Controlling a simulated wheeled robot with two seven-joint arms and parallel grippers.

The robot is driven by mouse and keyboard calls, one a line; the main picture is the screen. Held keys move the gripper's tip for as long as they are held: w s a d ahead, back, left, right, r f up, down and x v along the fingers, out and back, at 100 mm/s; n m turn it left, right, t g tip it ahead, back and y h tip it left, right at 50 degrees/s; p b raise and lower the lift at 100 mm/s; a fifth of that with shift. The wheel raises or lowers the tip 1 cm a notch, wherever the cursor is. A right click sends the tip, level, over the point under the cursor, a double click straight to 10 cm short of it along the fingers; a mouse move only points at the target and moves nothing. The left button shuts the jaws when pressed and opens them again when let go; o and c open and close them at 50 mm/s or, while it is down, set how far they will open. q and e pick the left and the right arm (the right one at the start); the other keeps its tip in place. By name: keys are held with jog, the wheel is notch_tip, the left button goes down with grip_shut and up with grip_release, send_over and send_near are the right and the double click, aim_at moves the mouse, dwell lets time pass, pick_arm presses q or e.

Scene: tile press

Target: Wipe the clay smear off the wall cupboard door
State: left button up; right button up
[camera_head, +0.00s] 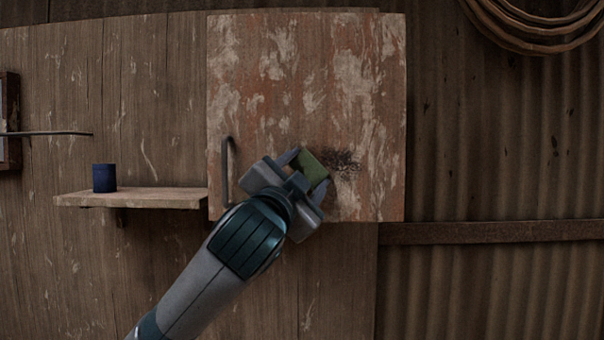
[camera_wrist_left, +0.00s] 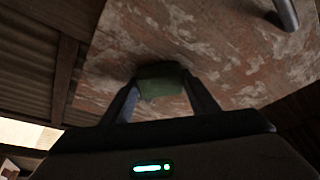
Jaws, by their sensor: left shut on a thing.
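The wall cupboard door (camera_head: 270,75) is reddish-brown with peeling whitish paint and looks closed. A dark, speckled smear (camera_head: 343,162) lies on its lower right part. My left gripper (camera_head: 307,172) is shut on a green block-like pad (camera_head: 314,168), held at the door just left of the smear. In the left wrist view the green pad (camera_wrist_left: 160,80) sits between the two fingers against or very near the door (camera_wrist_left: 215,50); contact cannot be told for sure. The pad and gripper may hide part of the smear. My right gripper is not in view.
A dark vertical handle (camera_head: 226,172) stands out at the door's lower left. A wooden shelf (camera_head: 140,198) with a dark blue cup (camera_head: 104,178) is to the left. A coiled hose or rope (camera_head: 530,30) hangs upper right. A horizontal beam (camera_head: 490,232) runs at lower right.

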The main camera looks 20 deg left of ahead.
aim_at(325, 171)
pick_arm(q)
jog(key=shift+w+d, duration=0.2)
jog(key=shift+d, duration=0.65)
jog(key=shift+w+d, duration=0.2)
jog(key=shift+d, duration=0.65)
jog(key=shift+w+d, duration=0.25)
jog(key=shift+d, duration=0.35)
jog(key=shift+w+d, duration=0.2)
jog(key=shift+d, duration=0.45)
jog(key=shift+w+d, duration=0.25)
jog(key=shift+d, duration=0.35)
jog(key=shift+d, duration=0.1)
jog(key=shift+w+d, duration=0.25)
jog(key=shift+d, duration=0.65)
jog(key=shift+w+d, duration=0.25)
jog(key=shift+d, duration=0.65)
jog(key=shift+a, duration=0.15)
